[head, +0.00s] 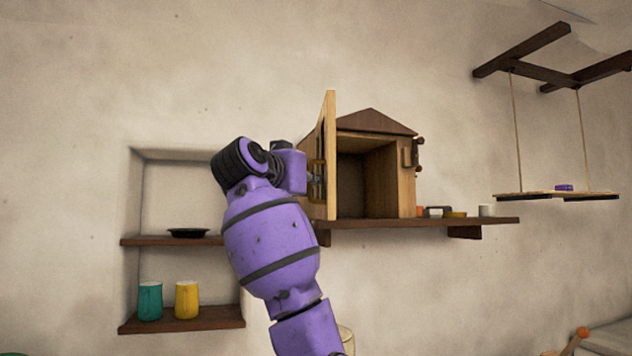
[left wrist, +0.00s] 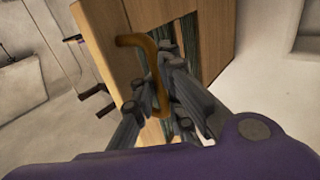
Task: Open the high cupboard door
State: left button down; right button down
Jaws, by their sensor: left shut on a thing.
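The high cupboard (head: 374,175) is a small wooden house-shaped box with a dark pitched roof on a wall shelf. Its door (head: 330,155) stands swung open on the left side, seen nearly edge-on, and the dark inside shows. In the left wrist view the door's wooden face (left wrist: 205,30) carries a curved brass handle (left wrist: 135,42). My left gripper (head: 314,181) is at the door's outer face. In the left wrist view its fingers (left wrist: 160,95) are shut around the handle. My right gripper is in neither view.
A niche at left holds a black dish (head: 188,233), a teal cup (head: 150,300) and a yellow cup (head: 187,299). A hanging shelf (head: 556,196) is at right.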

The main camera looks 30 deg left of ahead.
pick_arm(q)
jog(key=shift+a+f, duration=0.1)
jog(key=shift+f, duration=0.25)
jog(key=c, duration=2.2)
grip_release()
jog(key=shift+o, duration=0.4)
jog(key=shift+s+r, duration=0.25)
jog(key=shift+s, duration=0.05)
jog(key=s+d, duration=0.1)
jog(key=s, duration=1.1)
jog(key=shift+d, duration=0.2)
